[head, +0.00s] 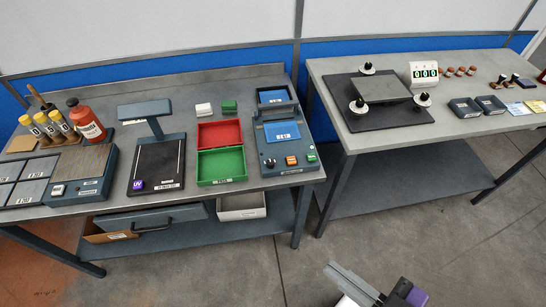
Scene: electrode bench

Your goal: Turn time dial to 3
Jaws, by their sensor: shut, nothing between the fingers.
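I cannot make out a dial marked as the time dial, nor any number scale, at this size. A blue-grey machine (268,150) at the right end of the left bench has small coloured controls on its front, among them an orange one (291,161) and a green one (311,157). A box with a small white control (58,190) stands toward the left of that bench. My gripper (335,272) is at the bottom of the head view, over the floor in front of the benches. It is shut and empty, well apart from both benches.
The left bench also holds a red bottle (87,124), a black UV stand (157,164), a red tray (220,133) and a green tray (221,167). The right bench carries a black plate (375,122) and a counter reading 000 (424,73). Open floor lies in front.

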